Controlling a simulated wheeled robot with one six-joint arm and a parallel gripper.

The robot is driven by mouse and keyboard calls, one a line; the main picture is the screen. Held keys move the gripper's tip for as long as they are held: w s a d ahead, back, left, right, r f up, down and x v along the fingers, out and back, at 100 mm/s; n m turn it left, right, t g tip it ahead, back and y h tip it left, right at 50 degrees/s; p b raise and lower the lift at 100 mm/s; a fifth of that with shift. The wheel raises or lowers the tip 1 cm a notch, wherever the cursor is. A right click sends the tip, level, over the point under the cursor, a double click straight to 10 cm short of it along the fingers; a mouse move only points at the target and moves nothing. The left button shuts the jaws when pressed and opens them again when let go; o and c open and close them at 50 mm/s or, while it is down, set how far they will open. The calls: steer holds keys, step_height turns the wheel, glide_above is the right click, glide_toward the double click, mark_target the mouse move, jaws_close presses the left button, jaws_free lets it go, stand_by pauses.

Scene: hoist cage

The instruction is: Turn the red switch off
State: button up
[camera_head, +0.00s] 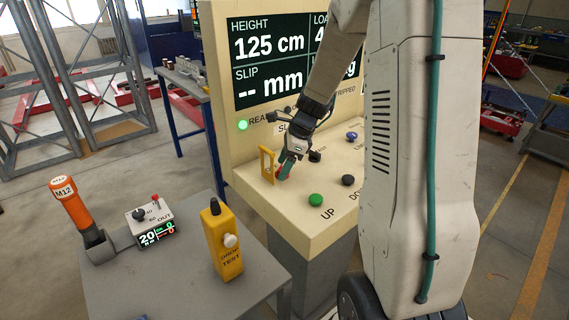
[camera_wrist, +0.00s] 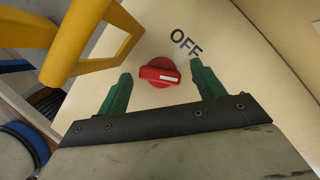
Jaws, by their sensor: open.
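The red switch (camera_wrist: 158,73) is a round rotary knob with a white mark on a cream panel (camera_wrist: 215,50). The printed word OFF stands up and to the right of it in the wrist view. My gripper (camera_wrist: 160,83) is open, with one green finger on each side of the knob. I cannot tell whether either finger touches it. In the head view my gripper (camera_head: 286,166) is low over the left part of the console (camera_head: 285,215), and only a bit of the red switch (camera_head: 278,172) shows beside it.
A yellow guard frame (camera_head: 267,165) stands just left of the switch. Green (camera_head: 316,200), black (camera_head: 348,180) and blue (camera_head: 351,136) buttons sit to the right on the console. A grey table (camera_head: 190,285) at left holds a yellow drop-test box (camera_head: 222,245) and an orange-handled tool (camera_head: 72,203).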

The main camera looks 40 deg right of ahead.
steer(key=v, duration=0.7)
steer(key=shift+d+r, duration=0.2)
steer(key=shift+r, duration=0.15)
steer(key=shift+s, duration=0.1)
steer(key=f+m, duration=0.1)
steer(key=f, duration=0.1)
steer(key=a+f+m+t, duration=0.1)
steer(key=f+m, duration=0.1)
steer(key=w+a+f+m+h, duration=0.1)
steer(key=f, duration=0.2)
steer(key=shift+w+a, duration=0.1)
steer(key=shift+a, duration=0.15)
steer(key=c, duration=1)
